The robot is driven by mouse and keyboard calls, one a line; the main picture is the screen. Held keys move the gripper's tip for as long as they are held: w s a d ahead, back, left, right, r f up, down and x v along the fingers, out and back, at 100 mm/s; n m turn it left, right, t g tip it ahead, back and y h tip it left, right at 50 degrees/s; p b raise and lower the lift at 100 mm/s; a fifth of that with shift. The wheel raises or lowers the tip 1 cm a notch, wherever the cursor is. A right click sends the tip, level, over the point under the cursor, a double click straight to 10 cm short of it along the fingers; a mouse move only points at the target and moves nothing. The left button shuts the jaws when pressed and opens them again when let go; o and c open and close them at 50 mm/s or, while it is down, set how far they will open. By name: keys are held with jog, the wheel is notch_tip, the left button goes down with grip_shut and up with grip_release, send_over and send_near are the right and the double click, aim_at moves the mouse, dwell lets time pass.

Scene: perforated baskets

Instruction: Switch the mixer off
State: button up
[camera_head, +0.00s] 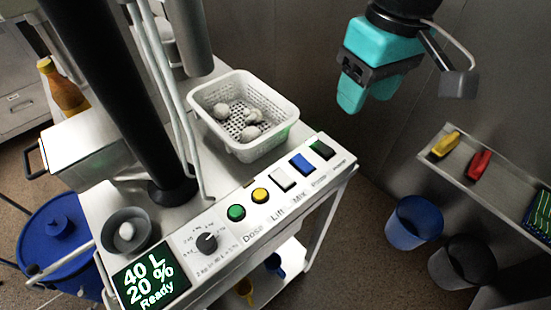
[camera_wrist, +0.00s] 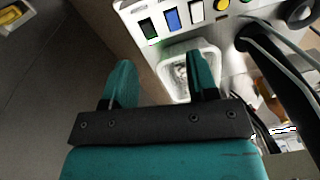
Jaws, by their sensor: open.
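The control panel (camera_head: 225,222) on the cart carries a row of controls. A white rocker switch (camera_head: 282,180) lines up with the label "Mix"; it also shows in the wrist view (camera_wrist: 196,12). I cannot tell which way it is tipped. Beside it are a blue rocker (camera_head: 301,163) and a dark rocker with a green part (camera_head: 322,149). My gripper (camera_head: 368,92) is open and empty, raised to the right of the panel and clear of it. In the wrist view its two teal fingers (camera_wrist: 161,78) are apart, below the row of switches.
A green button (camera_head: 236,213), a yellow button (camera_head: 260,195) and a knob (camera_head: 207,242) share the panel. A display (camera_head: 151,280) reads "40 L 20 % Ready". A white perforated basket (camera_head: 281,140) with several pale lumps stands behind the panel. Bins (camera_head: 415,222) stand at right.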

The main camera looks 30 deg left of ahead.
jog(key=n, duration=0.2)
send_over(275, 171)
notch_tip(275, 171, down, 4)
jog(key=shift+h, duration=0.4)
notch_tip(275, 171, down, 17)
jog(key=p, duration=0.5)
jog(key=shift+p, duration=0.4)
jog(key=shift+c, duration=0.2)
